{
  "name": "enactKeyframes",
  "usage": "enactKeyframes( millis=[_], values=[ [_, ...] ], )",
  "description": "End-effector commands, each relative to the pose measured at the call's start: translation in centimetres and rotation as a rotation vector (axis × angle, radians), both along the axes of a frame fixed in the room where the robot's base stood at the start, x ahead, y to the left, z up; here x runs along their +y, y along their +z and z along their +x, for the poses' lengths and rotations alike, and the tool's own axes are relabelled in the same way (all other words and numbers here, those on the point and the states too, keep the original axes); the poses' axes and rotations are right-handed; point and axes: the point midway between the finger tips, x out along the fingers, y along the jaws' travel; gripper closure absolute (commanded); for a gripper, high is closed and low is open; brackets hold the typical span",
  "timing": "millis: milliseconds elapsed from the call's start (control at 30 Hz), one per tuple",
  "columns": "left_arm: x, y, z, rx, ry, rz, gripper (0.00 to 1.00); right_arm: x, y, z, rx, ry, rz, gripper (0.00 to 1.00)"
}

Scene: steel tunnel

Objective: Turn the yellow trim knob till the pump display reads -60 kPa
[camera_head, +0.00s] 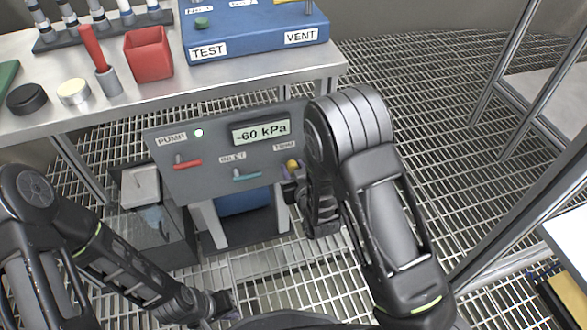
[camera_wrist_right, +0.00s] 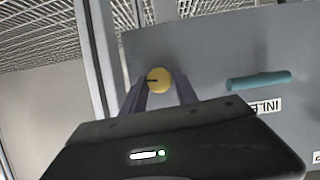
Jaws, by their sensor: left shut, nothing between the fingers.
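The grey pump panel (camera_head: 205,145) hangs below the bench's front edge. Its display (camera_head: 261,132) reads -60 kPa, and a small light beside it glows white-green. The yellow trim knob (camera_head: 292,164) is at the panel's lower right. My right gripper (camera_head: 292,173) is at the knob. In the right wrist view its two fingers lie on either side of the yellow knob (camera_wrist_right: 158,80), seemingly shut on it; a dark mark shows on the knob's face. My left gripper (camera_head: 228,305) is shut and empty, low in the picture, away from the panel.
The panel also has a red pump handle (camera_head: 187,163) and a teal inlet handle (camera_head: 246,176), which shows in the right wrist view (camera_wrist_right: 258,81). The steel bench (camera_head: 190,85) above holds a blue TEST/VENT box (camera_head: 255,40) and a red cup (camera_head: 148,57). Grating floor lies right.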

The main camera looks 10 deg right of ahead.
Motion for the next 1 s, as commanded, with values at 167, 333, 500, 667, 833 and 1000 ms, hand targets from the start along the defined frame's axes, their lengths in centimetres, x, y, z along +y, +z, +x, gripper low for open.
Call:
enactKeyframes(
  millis=[167, 333, 500, 667, 833, 1000],
  values=[
    [-0.01, 0.00, -0.01, 0.000, 0.000, 0.000, 1.00, 0.00, 0.00, -0.01, 0.000, 0.000, 0.000, 0.80],
    [-0.01, 0.00, -0.01, 0.000, 0.000, 0.000, 1.00, 0.01, 0.00, -0.02, 0.000, 0.000, 0.000, 0.94],
    [-0.01, 0.00, -0.01, 0.000, 0.000, 0.000, 1.00, 0.01, 0.00, -0.02, 0.000, 0.000, 0.000, 1.00],
    [0.01, -0.21, 0.01, 0.000, 0.000, 0.000, 1.00, 0.10, -0.08, -0.01, -0.003, 0.001, -0.031, 1.00],
    [0.12, -0.64, 0.11, -0.002, 0.003, 0.002, 1.00, 0.22, -0.12, -0.01, -0.011, 0.002, -0.154, 1.00],
    [0.15, -0.62, 0.15, -0.003, 0.003, 0.002, 1.00, 0.10, -0.02, -0.01, -0.012, -0.001, -0.194, 1.00]
  ],
)
